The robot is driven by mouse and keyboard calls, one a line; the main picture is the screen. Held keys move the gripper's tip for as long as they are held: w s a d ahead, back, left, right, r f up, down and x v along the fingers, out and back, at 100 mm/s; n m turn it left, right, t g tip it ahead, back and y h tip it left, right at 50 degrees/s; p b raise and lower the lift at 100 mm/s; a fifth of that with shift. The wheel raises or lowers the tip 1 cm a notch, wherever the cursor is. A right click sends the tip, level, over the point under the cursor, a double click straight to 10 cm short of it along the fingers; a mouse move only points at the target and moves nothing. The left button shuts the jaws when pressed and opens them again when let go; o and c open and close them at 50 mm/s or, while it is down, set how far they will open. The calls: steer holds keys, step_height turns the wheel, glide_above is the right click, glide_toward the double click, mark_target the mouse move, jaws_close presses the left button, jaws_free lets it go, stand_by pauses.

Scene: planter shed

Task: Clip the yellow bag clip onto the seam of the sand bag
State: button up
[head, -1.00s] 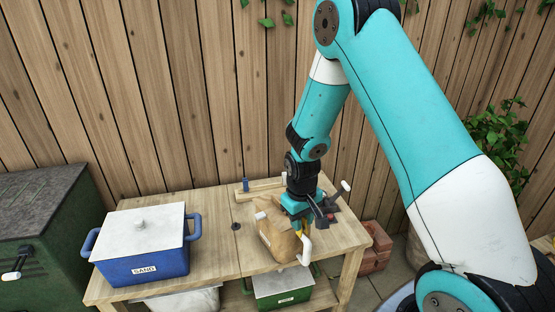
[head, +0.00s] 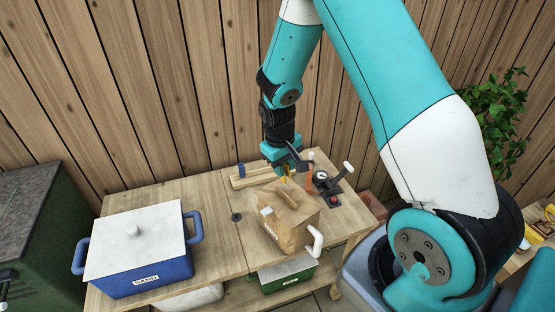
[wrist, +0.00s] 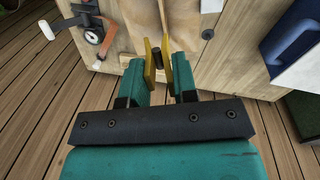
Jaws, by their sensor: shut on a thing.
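The sand bag (head: 288,225) is a brown paper bag standing on the wooden bench in the head view, its folded top seam (head: 288,197) facing up. My gripper (head: 284,172) is above and behind the bag's top in that view, apart from it as far as I can tell. It is shut on the yellow bag clip (head: 284,179), which points downward. In the wrist view, the clip's two yellow plates (wrist: 150,61) sit between my teal fingers (wrist: 158,85), with a dark round part between them. Whether the clip's mouth is open is hard to tell.
A blue box labelled SAND (head: 146,272) with a white lid stands at left. A black-and-red clamp device (head: 328,184) with white handles is just right of the bag. A wooden block with a blue peg (head: 241,170) lies behind. A green box (head: 288,272) sits below.

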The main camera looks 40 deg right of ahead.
mark_target(284, 182)
steer(key=shift+d, duration=0.15)
steer(key=shift+s+f+b, duration=0.1)
steer(key=shift+f+b, duration=2.3)
steer(key=shift+f, duration=0.85)
steer(key=shift+r, duration=0.3)
steer(key=shift+f, duration=0.4)
steer(key=shift+f+b, duration=0.5)
steer(key=shift+f, duration=0.15)
steer(key=shift+o, duration=0.8)
